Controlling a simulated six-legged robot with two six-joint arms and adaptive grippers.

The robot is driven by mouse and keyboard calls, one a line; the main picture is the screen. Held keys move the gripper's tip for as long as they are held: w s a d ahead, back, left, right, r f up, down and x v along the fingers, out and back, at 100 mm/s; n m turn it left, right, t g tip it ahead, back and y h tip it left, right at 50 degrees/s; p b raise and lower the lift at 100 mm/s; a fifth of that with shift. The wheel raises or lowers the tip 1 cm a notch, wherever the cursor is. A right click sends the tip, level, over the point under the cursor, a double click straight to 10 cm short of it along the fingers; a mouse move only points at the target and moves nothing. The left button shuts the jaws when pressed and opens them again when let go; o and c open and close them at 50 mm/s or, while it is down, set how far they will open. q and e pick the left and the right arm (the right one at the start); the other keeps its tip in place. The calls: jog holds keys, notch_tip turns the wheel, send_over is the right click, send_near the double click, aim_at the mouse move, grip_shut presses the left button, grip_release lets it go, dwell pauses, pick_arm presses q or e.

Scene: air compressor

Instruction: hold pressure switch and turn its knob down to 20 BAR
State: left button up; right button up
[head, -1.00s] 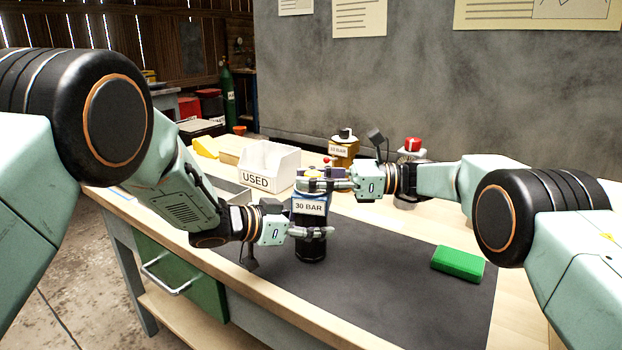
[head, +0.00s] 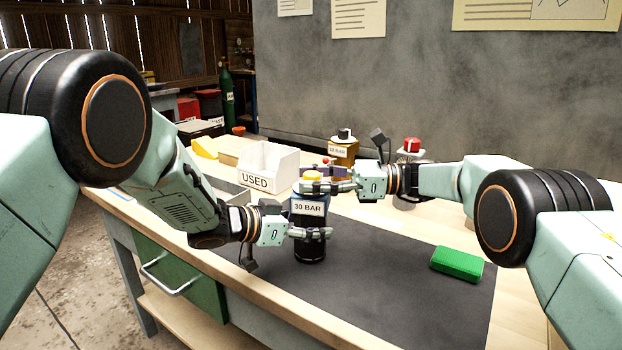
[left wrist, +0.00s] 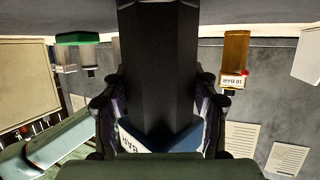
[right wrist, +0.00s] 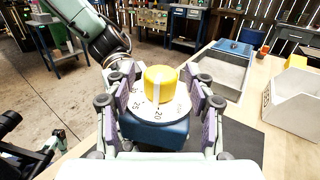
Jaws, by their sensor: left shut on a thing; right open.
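The pressure switch, a blue box labelled 30 BAR (head: 309,208) on a black cylinder (head: 309,248), stands upright on the dark mat. My left gripper (head: 318,232) is shut on its black lower part; the left wrist view shows the black body between the fingers (left wrist: 158,100). The yellow knob (right wrist: 161,82) sits on a white numbered dial (right wrist: 178,110) on top. The knob's white stripe faces the near side, close to the 20 mark. My right gripper (right wrist: 160,112) is open, with one finger on each side of the knob and gaps visible.
A white box labelled USED (head: 268,163) stands behind left. Another yellow device with a 10 BAR label (left wrist: 236,60) and a red button (head: 412,145) stand behind. A green block (head: 457,263) lies right on the mat (head: 390,290). The mat's front is clear.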

jog(key=d, duration=0.7)
jog(key=shift+w, duration=0.1)
